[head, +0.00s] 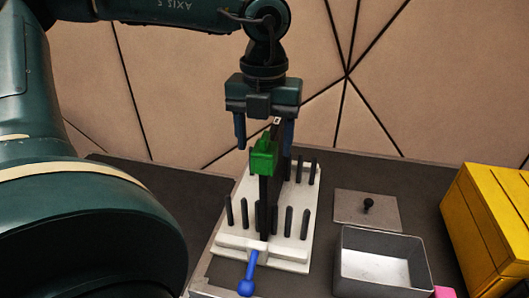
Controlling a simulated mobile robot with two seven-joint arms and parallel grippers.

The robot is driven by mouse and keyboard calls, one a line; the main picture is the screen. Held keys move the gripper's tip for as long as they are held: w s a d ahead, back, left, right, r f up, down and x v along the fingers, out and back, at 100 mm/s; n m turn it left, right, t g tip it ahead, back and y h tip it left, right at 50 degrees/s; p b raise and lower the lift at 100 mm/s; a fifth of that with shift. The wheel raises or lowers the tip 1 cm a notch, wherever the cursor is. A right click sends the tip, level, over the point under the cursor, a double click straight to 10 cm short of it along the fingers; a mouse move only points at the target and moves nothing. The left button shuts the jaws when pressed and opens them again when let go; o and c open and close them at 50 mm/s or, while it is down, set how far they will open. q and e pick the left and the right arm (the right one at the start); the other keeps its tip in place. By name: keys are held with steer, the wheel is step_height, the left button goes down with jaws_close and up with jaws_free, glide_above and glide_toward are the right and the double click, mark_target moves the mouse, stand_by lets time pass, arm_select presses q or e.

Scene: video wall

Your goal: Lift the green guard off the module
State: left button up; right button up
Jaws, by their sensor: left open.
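The green guard (264,154) sits on the upper front part of the dark upright module (274,185). The module stands on edge in a white base (235,241) with several black pegs. My left gripper (264,140) points down over the module, its two blue fingers spread apart on either side of the module's top, just behind the guard. The fingers look empty, and whether either one touches the module cannot be told. The right gripper is not in view.
A blue ball-ended lever (247,285) sticks out at the base's front. To the right are a flat grey plate with a black knob (368,206), an open grey tray (385,238), a yellow crate (490,235) and a pink item (444,292). Dark table is bare left of the base.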

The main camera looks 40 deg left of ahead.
arm_select(q)
step_height(320, 180, down, 2)
steer(key=shift+f, duration=0.2)
steer(key=c, duration=1.1)
